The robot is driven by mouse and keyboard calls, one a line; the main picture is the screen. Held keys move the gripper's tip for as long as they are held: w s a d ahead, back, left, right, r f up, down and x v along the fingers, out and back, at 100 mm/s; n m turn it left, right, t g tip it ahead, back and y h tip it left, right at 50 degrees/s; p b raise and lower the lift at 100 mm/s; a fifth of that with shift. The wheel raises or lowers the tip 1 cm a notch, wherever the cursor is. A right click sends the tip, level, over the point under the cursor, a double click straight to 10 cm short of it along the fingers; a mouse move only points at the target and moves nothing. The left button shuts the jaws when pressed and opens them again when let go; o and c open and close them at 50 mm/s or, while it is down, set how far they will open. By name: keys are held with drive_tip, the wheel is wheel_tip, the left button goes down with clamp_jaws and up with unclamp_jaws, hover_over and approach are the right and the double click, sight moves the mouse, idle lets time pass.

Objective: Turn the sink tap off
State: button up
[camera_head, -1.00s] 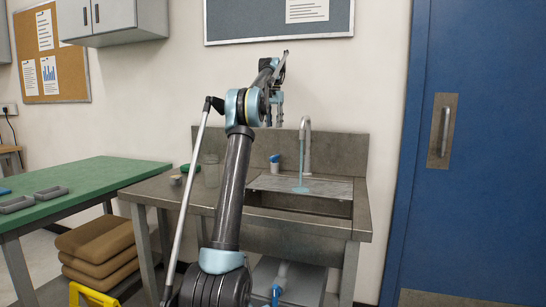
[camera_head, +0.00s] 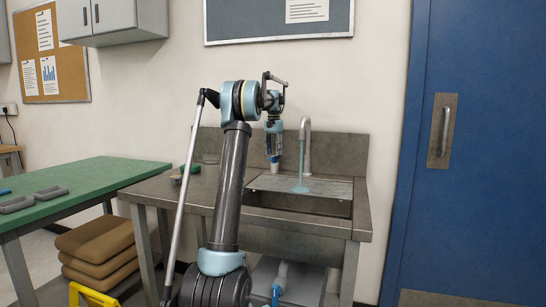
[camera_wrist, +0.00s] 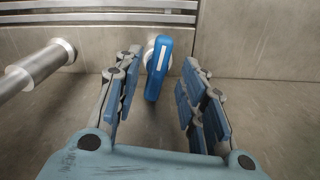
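The steel tap spout (camera_head: 307,140) rises at the back of the sink (camera_head: 340,206), and a pale blue stream of water (camera_head: 301,165) runs from it. The tap's blue lever (camera_wrist: 156,72) sits on a white base left of the spout; in the head view the lever is mostly hidden by my fingers. My gripper (camera_head: 274,150) points down over the lever. In the wrist view, my gripper (camera_wrist: 160,85) is open, with the lever between its two fingers and clear gaps on both sides. The spout shows as a metal tube (camera_wrist: 35,66) to the left there.
A green-topped table (camera_head: 100,183) with grey trays (camera_head: 50,191) stands left of the sink counter. A small green item (camera_head: 193,169) lies on the counter's left. The sink's backsplash (camera_head: 340,155) is close behind the tap. A blue door (camera_head: 480,150) is at right.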

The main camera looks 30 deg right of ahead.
drive_tip(key=shift+f, duration=1.05)
clamp_jaws()
drive_tip(key=shift+d, duration=0.1)
drive_tip(key=shift+m, duration=0.3)
drive_tip(key=m, duration=0.3)
drive_tip(key=shift+w+a, duration=0.2)
drive_tip(key=shift+w+m, duration=0.2)
drive_tip(key=shift+m, duration=1.8)
drive_tip(key=shift+a, duration=0.1)
drive_tip(key=shift+w, duration=0.1)
